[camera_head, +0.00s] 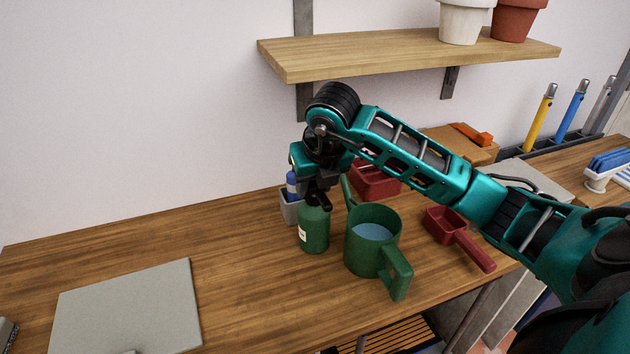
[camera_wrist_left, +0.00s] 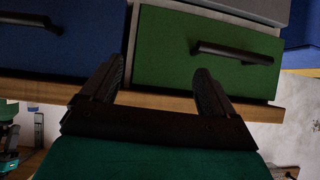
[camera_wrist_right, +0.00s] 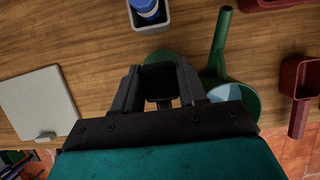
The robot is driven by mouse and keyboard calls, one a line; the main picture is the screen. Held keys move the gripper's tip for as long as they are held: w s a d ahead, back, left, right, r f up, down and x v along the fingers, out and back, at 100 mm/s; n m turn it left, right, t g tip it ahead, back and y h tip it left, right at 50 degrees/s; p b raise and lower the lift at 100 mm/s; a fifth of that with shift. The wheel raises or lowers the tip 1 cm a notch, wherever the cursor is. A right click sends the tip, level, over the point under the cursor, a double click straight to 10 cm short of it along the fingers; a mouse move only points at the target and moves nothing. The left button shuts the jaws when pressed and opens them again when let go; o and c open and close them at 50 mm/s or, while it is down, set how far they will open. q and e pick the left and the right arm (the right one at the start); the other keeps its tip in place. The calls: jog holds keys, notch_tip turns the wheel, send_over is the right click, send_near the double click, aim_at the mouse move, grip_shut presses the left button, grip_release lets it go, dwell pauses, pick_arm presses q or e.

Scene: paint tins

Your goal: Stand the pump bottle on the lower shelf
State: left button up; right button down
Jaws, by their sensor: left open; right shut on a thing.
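The green pump bottle (camera_head: 314,232) with a white label stands upright on or just above the wooden worktop in the head view. My right gripper (camera_head: 319,199) is over it, shut on its dark pump top. In the right wrist view my right gripper (camera_wrist_right: 158,85) has the dark top between its fingers, and a bit of the green bottle (camera_wrist_right: 161,56) shows beyond. A wooden wall shelf (camera_head: 350,62) is above the worktop; I cannot tell whether it is the lower one. My left gripper (camera_wrist_left: 152,95) is open and empty, in front of drawers.
A green watering can (camera_head: 362,258) stands just right of the bottle, and a grey cup with a blue item (camera_head: 290,208) is behind it. A red scoop (camera_head: 455,238) lies further right. A grey board (camera_head: 125,310) lies at left. Pots (camera_head: 462,22) occupy the shelf's right; its left is clear.

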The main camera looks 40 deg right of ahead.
jog(key=c, duration=0.6)
grip_release()
jog(key=shift+f, duration=0.1)
